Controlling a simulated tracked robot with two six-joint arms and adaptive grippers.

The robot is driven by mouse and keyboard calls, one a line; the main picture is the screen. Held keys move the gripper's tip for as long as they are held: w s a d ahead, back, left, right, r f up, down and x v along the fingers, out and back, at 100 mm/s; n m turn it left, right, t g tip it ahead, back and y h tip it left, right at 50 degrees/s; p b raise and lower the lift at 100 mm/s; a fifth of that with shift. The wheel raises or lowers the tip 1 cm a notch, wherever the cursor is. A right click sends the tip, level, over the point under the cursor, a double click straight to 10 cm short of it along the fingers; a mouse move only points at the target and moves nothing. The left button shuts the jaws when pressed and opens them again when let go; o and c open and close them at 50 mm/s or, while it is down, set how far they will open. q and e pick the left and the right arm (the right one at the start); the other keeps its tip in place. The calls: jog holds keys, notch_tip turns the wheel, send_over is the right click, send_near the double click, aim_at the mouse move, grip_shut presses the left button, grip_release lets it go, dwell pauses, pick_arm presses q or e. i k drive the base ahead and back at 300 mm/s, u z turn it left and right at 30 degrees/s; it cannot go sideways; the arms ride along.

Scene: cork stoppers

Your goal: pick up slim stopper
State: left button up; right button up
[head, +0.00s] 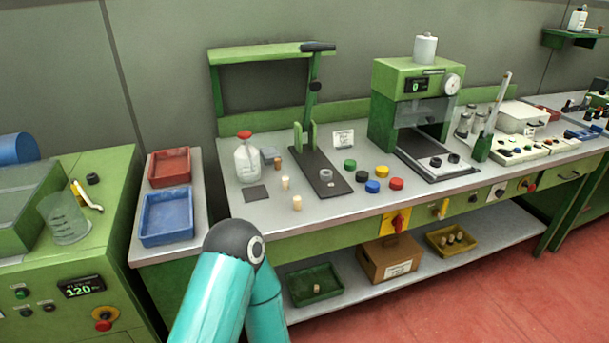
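Several small cork stoppers stand on the grey bench top. A dark brown one (277,163) is at the back, near the white bottle. A pale, narrow-looking one (285,183) is in front of it, and a pale, wider-looking one (297,202) is nearest the bench's front edge. They are too small for me to be sure which is the slim stopper. Another cork (317,288) lies in the dark green tray on the lower shelf. A teal link of my arm with a dark joint rises at the bottom. Neither gripper is in view.
A white red-capped bottle (247,160) and a dark plate (320,172) with a green hand press (311,130) flank the corks. Coloured caps lie right of the press. Red (170,166) and blue (166,217) trays stand left. A yellow tray (451,240) below holds several corks.

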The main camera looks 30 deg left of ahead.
aim_at(284, 179)
jog(key=u, duration=0.15)
jog(key=i, duration=0.65)
jog(key=u, duration=0.55)
